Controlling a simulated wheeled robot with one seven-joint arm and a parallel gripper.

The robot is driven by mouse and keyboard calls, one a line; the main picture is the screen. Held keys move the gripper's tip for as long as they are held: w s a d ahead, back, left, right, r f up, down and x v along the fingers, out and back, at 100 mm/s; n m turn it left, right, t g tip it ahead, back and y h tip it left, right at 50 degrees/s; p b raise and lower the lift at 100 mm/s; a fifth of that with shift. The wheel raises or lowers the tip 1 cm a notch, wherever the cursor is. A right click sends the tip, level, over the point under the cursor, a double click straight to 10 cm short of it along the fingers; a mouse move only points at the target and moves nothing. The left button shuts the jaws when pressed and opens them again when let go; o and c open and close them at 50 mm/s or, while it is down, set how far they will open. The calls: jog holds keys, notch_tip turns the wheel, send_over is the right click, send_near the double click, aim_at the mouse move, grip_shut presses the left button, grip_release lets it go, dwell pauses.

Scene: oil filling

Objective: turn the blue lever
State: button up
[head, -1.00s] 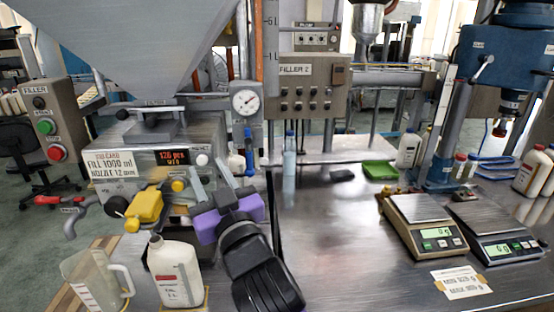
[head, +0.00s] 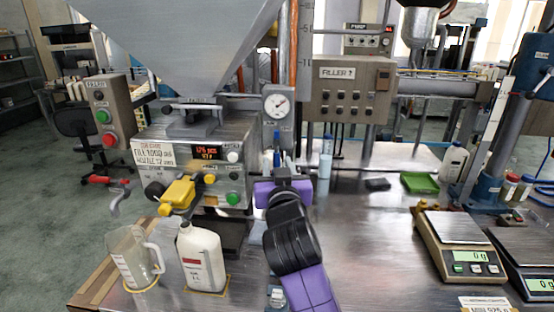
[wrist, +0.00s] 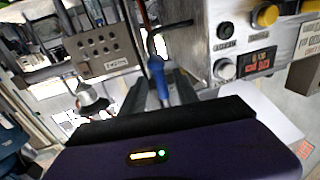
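The blue lever (head: 277,157) stands below the round gauge, at the right side of the filling machine. It also shows in the wrist view (wrist: 158,80), upright and slightly tilted. My gripper (head: 279,172), with a purple body, reaches toward it from the front. In the wrist view the two dark fingers (wrist: 160,92) stand on either side of the lever, apart from each other. I cannot tell whether either finger touches the lever. The lever's base is hidden behind the gripper body.
The yellow valve handle (head: 177,192), a white bottle (head: 203,258) and a clear jug (head: 132,255) are left of my arm. A blue-capped bottle (head: 325,165) stands to the right. Scales (head: 461,265) sit farther right.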

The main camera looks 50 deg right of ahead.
jog(key=shift+x, duration=0.85)
grip_shut()
dwell(0.8)
